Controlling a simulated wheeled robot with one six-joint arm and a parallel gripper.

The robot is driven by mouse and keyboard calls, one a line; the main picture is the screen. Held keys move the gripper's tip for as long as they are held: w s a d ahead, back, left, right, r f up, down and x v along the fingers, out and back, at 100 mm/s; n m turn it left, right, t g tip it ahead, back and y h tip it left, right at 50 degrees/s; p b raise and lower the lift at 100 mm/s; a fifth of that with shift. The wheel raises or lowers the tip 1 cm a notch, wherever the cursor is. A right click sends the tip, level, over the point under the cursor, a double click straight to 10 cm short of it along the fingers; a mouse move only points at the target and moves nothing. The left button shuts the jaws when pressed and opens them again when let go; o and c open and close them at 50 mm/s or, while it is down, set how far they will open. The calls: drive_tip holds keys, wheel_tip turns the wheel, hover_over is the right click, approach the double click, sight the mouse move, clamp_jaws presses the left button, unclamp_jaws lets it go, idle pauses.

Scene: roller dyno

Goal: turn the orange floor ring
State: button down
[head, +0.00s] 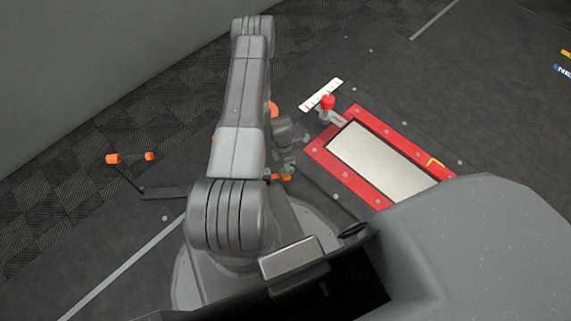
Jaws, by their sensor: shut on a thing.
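My gripper (286,168) is right of my arm's upper links and points down, close to the floor. It is shut on a small orange piece (273,177), which I take to be the orange floor ring. Only bits of this orange show at the jaws, so its full shape and how far it is turned cannot be told. Another orange curved edge (274,109) shows just right of my arm, mostly hidden behind it; I cannot tell what it belongs to.
A red-framed plate (385,163) lies right of my gripper, with a red knob (328,102) at its corner. A white marked strip (321,95) lies beyond. Orange-ended parts (113,158) with a dark rod are on the left. Dark floor is open at the upper right.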

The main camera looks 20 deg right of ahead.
drive_tip(key=shift+s+d+m+y+b, duration=0.1)
drive_tip(key=shift+m+y+b, duration=0.2)
drive_tip(key=shift+m+b, duration=0.9)
drive_tip(key=shift+m+p, duration=0.35)
drive_tip(key=shift+m, duration=0.25)
drive_tip(key=c, duration=1.4)
unclamp_jaws()
drive_tip(key=shift+r, duration=0.1)
wheel_tip(320, 180, up, 14)
drive_tip(key=w+p, duration=0.2)
drive_tip(key=p, duration=0.2)
drive_tip(key=shift+w+d+f, duration=0.25)
drive_tip(key=shift+d, duration=0.2)
drive_tip(key=f+b, duration=0.1)
drive_tip(key=f, duration=0.3)
drive_tip(key=s+f+b, duration=0.1)
drive_tip(key=f, duration=0.4)
drive_tip(key=s+a+f+b, duration=0.1)
drive_tip(key=f+b, duration=0.1)
drive_tip(key=f, duration=0.2)
drive_tip(key=shift+s+f, duration=0.2)
drive_tip(key=shift+f, duration=0.15)
